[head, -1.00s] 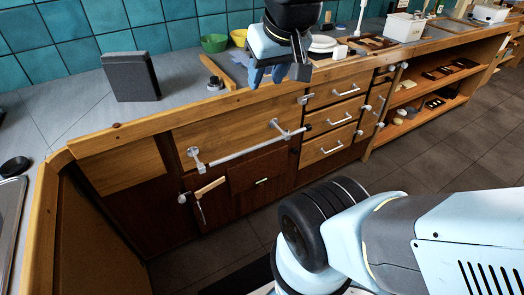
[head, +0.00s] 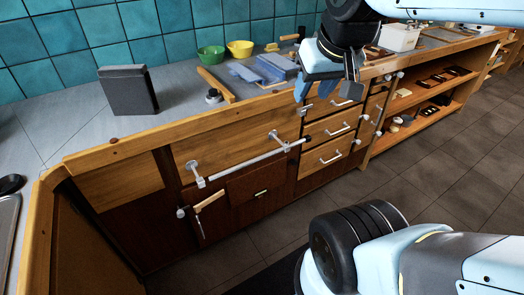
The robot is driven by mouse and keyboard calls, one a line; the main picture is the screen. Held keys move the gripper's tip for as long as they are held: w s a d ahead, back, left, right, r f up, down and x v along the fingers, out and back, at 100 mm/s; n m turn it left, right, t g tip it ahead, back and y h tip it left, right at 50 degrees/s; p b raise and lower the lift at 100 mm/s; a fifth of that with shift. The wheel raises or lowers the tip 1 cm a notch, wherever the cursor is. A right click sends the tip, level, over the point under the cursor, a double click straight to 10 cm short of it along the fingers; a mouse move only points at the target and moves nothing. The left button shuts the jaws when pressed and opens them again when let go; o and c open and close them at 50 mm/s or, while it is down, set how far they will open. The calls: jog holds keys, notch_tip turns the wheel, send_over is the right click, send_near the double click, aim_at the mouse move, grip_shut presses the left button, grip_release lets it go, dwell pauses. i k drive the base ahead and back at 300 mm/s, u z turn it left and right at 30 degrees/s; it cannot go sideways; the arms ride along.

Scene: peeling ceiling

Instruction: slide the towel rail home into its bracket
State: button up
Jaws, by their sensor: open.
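The towel rail (head: 243,165) is a thin pale bar along the front of the wooden cabinet below the counter edge. Its left end meets the left bracket (head: 196,173); I cannot tell how deep it sits there. It passes the right bracket (head: 279,141) and sticks out beyond it to a dark end (head: 306,143). My gripper (head: 325,88), with blue fingers, is open and empty. In the picture it is above and right of the rail's dark end, apart from it, in front of the counter edge.
Drawers with bar handles (head: 331,158) and an open shelf unit (head: 430,105) stand to the right. A hanging handled item (head: 209,200) is below the left bracket. The counter holds a dark grey block (head: 128,90), green bowl (head: 210,57) and yellow bowl (head: 240,49).

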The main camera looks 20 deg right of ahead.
aim_at(306, 139)
jog(key=z, duration=0.05)
jog(key=i, duration=1)
jog(key=z, duration=0.35)
jog(key=k, duration=0.55)
jog(key=u, duration=0.25)
